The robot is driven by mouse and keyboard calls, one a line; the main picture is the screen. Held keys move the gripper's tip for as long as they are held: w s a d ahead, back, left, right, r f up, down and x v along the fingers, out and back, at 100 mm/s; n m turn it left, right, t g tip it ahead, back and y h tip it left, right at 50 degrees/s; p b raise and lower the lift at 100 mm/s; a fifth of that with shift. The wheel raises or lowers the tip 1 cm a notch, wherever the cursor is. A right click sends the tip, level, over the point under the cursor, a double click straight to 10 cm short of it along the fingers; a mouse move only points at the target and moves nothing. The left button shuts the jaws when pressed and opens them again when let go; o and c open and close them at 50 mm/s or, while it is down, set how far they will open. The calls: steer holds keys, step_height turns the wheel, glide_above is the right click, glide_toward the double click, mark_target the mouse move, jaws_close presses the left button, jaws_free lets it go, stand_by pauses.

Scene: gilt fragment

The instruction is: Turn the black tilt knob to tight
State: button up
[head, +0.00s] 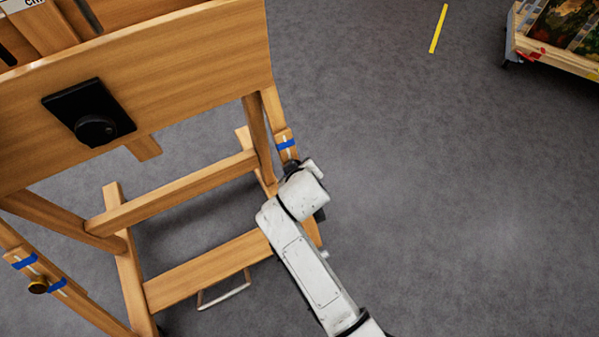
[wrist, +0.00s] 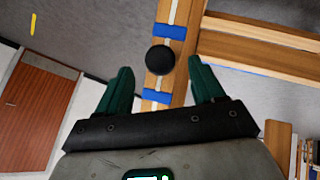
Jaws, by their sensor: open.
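In the wrist view a round black knob (wrist: 160,60) sits on a wooden upright of the easel, between two blue tape bands. My gripper (wrist: 159,68) is open, its two green fingers on either side of the knob with gaps visible. I cannot tell how far the fingertips are from it in depth. In the head view my arm's end covers this knob and the fingers; only a blue band (head: 287,145) on that upright shows above. Another black round knob (head: 95,128) sits on a black plate on the easel's broad board.
The wooden easel (head: 190,190) fills the left, with crossbars near my arm. A cart (head: 560,55) stands at the upper right. Grey floor on the right is clear, with a yellow strip (head: 438,28).

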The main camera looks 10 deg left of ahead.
steer(key=p+v, duration=0.1)
steer(key=v, duration=0.6)
steer(key=shift+s+p, duration=0.15)
steer(key=shift+p, duration=0.25)
